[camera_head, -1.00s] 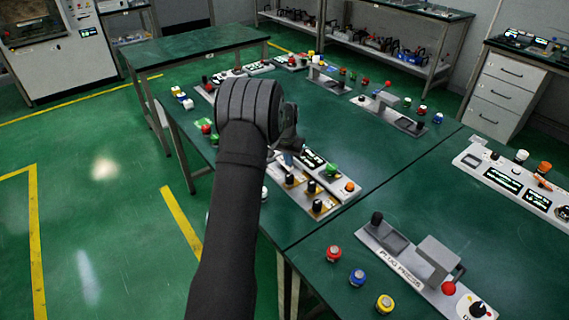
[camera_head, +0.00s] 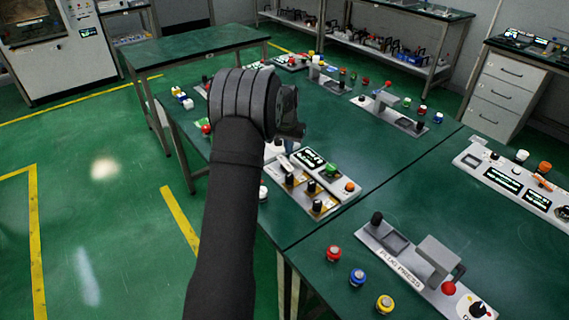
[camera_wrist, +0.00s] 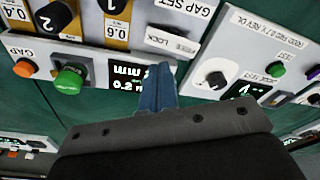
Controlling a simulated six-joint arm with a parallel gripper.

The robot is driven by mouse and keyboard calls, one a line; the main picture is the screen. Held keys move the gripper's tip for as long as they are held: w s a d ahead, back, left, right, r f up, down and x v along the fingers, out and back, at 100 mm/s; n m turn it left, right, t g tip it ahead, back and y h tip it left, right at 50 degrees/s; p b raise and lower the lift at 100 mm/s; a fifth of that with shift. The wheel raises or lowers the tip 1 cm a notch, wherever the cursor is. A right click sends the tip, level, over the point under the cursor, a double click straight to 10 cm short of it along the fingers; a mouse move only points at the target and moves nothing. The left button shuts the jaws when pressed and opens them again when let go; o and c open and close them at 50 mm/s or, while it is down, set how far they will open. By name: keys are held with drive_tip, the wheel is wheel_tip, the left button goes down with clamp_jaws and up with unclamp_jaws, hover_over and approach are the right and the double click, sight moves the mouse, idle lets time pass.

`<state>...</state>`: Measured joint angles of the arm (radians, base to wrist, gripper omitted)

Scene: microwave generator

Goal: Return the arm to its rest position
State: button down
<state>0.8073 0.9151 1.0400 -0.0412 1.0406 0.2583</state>
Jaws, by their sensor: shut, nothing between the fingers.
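In the wrist view the panel's display (camera_wrist: 125,75) and green button (camera_wrist: 69,80) lie just beyond and left of the fingertips. The fingers look apart from the panel.
The plug press panel (camera_head: 400,262) is at the front right, beside red, blue and yellow buttons (camera_head: 357,278). A long panel with displays (camera_head: 520,187) is at the right. Bare green tabletop (camera_head: 375,160) lies right of my wrist. A second table (camera_head: 195,45) stands behind.

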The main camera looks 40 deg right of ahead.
sight(289, 166)
drive_tip(key=shift+r, duration=0.6)
drive_tip(key=shift+f, duration=3.55)
drive_tip(key=shift+n+t+h, duration=0.4)
drive_tip(key=shift+n+h, duration=0.1)
drive_tip(key=shift+h, duration=0.4)
drive_tip(key=shift+s+d+r, duration=0.15)
drive_tip(key=shift+s+r, duration=0.1)
drive_tip(key=shift+r, duration=0.8)
drive_tip(key=shift+s+d+r, duration=0.1)
drive_tip(key=shift+s+r, duration=0.15)
drive_tip(key=shift+r, duration=0.75)
drive_tip(key=shift+s+d+r, duration=0.15)
drive_tip(key=shift+s+r, duration=0.1)
drive_tip(key=shift+r, duration=0.8)
